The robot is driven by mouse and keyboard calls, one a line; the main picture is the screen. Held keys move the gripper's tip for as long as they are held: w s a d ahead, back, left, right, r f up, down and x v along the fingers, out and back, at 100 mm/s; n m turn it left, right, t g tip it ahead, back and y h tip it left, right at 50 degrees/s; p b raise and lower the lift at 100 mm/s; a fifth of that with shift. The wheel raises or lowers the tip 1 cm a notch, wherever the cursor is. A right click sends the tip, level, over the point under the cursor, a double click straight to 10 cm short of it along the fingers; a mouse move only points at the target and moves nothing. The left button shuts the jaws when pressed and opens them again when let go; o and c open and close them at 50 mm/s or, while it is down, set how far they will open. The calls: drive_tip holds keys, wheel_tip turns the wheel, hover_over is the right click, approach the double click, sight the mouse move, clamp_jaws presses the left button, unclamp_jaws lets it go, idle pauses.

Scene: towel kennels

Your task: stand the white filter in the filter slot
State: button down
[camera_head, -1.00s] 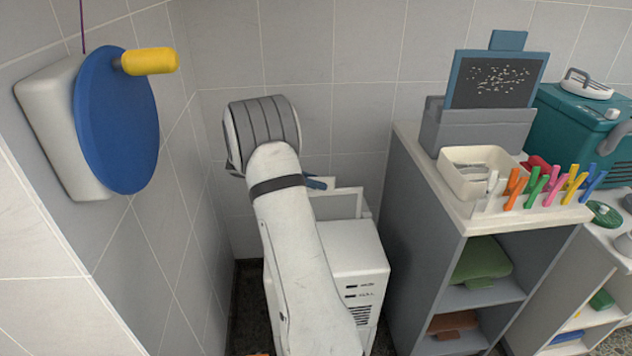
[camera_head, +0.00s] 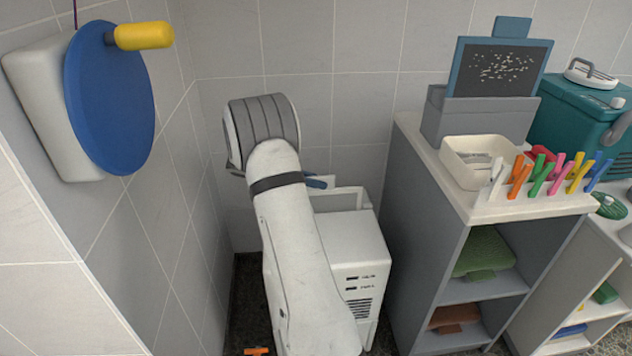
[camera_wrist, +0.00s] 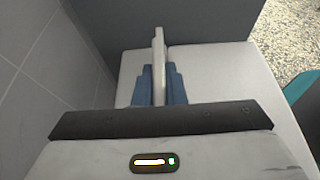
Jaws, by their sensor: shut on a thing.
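My gripper (camera_wrist: 158,86) has blue fingers and is shut on the white filter (camera_wrist: 158,50), a thin panel seen nearly edge-on in the wrist view. The filter stands up between the fingers, above the pale top of a white boxy unit (camera_head: 355,250). In the head view my arm hides most of the gripper; a bit of blue finger (camera_head: 316,182) shows above the unit's rear. A white-rimmed grey shape (camera_head: 345,200) is there too; I cannot tell which part of it is filter or slot. The filter's lower edge and its contact with the unit are hidden.
A grey shelf unit (camera_head: 430,240) stands close on the right, with a tray (camera_head: 470,165) and several coloured clips on top. A blue disc (camera_head: 108,98) with a yellow handle (camera_head: 145,36) juts from the left wall. An orange object (camera_head: 257,351) lies on the floor.

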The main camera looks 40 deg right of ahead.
wheel_tip(320, 180, down, 8)
drive_tip(key=b, duration=0.5)
drive_tip(key=shift+r+b, duration=0.2)
drive_tip(key=shift+b, duration=0.15)
idle(0.4)
drive_tip(key=c, duration=1.4)
unclamp_jaws()
drive_tip(key=p+v, duration=0.3)
drive_tip(key=v, duration=0.4)
drive_tip(key=shift+a+r, duration=0.15)
drive_tip(key=shift+a, duration=0.2)
